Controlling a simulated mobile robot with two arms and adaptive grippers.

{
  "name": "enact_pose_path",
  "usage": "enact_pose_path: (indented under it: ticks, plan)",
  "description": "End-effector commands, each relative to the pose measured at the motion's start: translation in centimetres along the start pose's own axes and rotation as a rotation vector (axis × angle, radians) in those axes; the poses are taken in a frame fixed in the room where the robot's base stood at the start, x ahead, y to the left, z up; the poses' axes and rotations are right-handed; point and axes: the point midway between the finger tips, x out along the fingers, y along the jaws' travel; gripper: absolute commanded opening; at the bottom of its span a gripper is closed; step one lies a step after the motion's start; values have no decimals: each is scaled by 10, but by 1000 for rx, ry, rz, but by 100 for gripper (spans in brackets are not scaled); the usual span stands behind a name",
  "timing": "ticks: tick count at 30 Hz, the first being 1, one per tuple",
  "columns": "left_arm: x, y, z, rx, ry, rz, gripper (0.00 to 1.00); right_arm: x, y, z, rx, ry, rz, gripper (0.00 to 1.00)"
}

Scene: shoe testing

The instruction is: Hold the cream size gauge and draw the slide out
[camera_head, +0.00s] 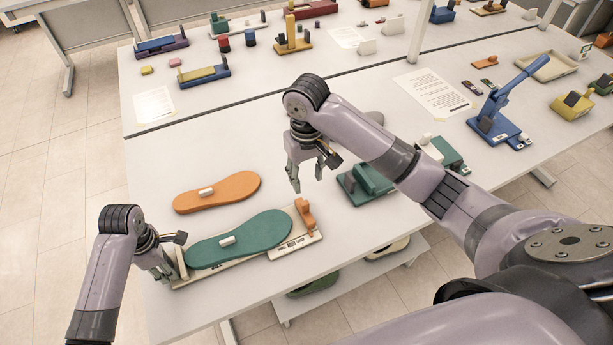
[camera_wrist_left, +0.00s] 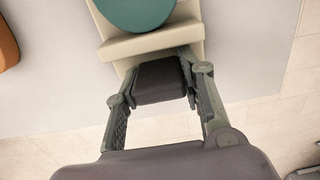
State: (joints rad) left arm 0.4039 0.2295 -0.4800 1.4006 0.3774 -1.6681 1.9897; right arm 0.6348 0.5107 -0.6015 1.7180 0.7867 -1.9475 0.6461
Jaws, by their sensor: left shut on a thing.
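The cream size gauge (camera_head: 222,274) lies near the table's front left edge, with a green sole (camera_head: 238,238) on top. Its slide, with an orange upright piece (camera_head: 305,213), is at its right end. My left gripper (camera_head: 166,277) is at the gauge's left end. In the left wrist view, the left gripper's fingers (camera_wrist_left: 160,78) close around a dark block beside the gauge's cream end bar (camera_wrist_left: 148,42); the gripped contact is partly hidden. My right gripper (camera_head: 308,182) is empty with fingers apart, above the table and behind the orange piece.
An orange sole (camera_head: 217,192) lies just behind the gauge. A green device (camera_head: 365,184) stands to the right, beneath my right arm. A blue lever press (camera_head: 500,112) and paper sheets are farther right. Table between the gauge and green device is clear.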

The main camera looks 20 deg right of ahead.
Motion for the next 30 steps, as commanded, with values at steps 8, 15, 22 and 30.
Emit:
enact_pose_path:
  ticks: [8,15,22,30]
  plan:
    - [0,0,1,1,-3,0,45,0,0,0,0,0,0,40]
    - [0,0,0,0,-1,0,60,1,0,0,0,0,0,40]
    - [0,0,0,0,-1,0,60,1,0,0,0,0,0,40]
    - [-26,1,1,1,-2,4,60,1,0,0,0,0,0,40]
